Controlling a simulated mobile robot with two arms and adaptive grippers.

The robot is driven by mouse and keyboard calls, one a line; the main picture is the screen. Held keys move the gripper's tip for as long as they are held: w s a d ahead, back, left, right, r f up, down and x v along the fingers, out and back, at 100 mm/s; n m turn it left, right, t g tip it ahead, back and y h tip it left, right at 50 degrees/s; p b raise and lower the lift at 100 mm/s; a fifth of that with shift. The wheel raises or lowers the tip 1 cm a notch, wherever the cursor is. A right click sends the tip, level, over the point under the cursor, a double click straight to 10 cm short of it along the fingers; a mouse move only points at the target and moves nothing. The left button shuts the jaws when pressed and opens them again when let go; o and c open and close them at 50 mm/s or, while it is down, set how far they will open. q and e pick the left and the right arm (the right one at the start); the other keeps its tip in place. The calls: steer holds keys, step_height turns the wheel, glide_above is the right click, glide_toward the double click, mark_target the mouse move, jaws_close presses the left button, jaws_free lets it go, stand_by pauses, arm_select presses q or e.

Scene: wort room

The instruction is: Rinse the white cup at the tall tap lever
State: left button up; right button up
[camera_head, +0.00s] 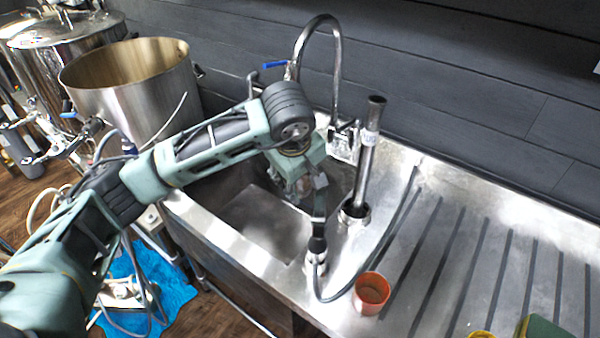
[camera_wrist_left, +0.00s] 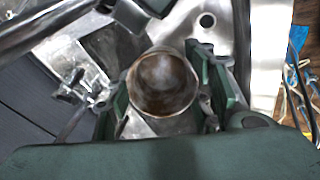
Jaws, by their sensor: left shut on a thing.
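My left gripper (camera_head: 298,187) reaches over the sink basin (camera_head: 262,222), below and in front of the tall curved tap (camera_head: 338,62). In the left wrist view, my left gripper (camera_wrist_left: 166,92) is shut on the cup (camera_wrist_left: 163,80), with a green finger on each side. In the head view the gripper and wrist mostly hide the cup. I cannot tell whether water runs. My right gripper is not in view.
A dark-topped upright pipe (camera_head: 368,150) stands at the basin's right edge. A large steel pot (camera_head: 130,85) stands left of the sink. The drainboard's middle is clear.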

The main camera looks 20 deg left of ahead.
arm_select(q)
steer(key=shift+w+a, duration=0.1)
steer(key=shift+w, duration=0.45)
steer(key=shift+w+a, duration=0.1)
steer(key=shift+w, duration=0.15)
steer(key=shift+w+a, duration=0.15)
steer(key=shift+w, duration=0.2)
steer(key=shift+w+a+f, duration=0.2)
steer(key=shift+w, duration=0.4)
steer(key=shift+w+a+f, duration=0.15)
steer(key=shift+w+a, duration=0.05)
steer(key=shift+w, duration=0.4)
steer(key=w+a+f+b, duration=0.1)
steer(key=w+a+b, duration=0.1)
steer(key=w, duration=0.5)
steer(key=shift+a+f, duration=0.2)
steer(key=shift+f, duration=0.1)
steer(key=shift+w+a+f+b, duration=0.1)
steer(key=shift+w+a+b, duration=0.1)
steer(key=shift+w, duration=0.35)
steer(key=shift+w+a+f+b, duration=0.1)
steer(key=shift+w+a+b, duration=0.05)
steer(key=shift+w, duration=0.35)
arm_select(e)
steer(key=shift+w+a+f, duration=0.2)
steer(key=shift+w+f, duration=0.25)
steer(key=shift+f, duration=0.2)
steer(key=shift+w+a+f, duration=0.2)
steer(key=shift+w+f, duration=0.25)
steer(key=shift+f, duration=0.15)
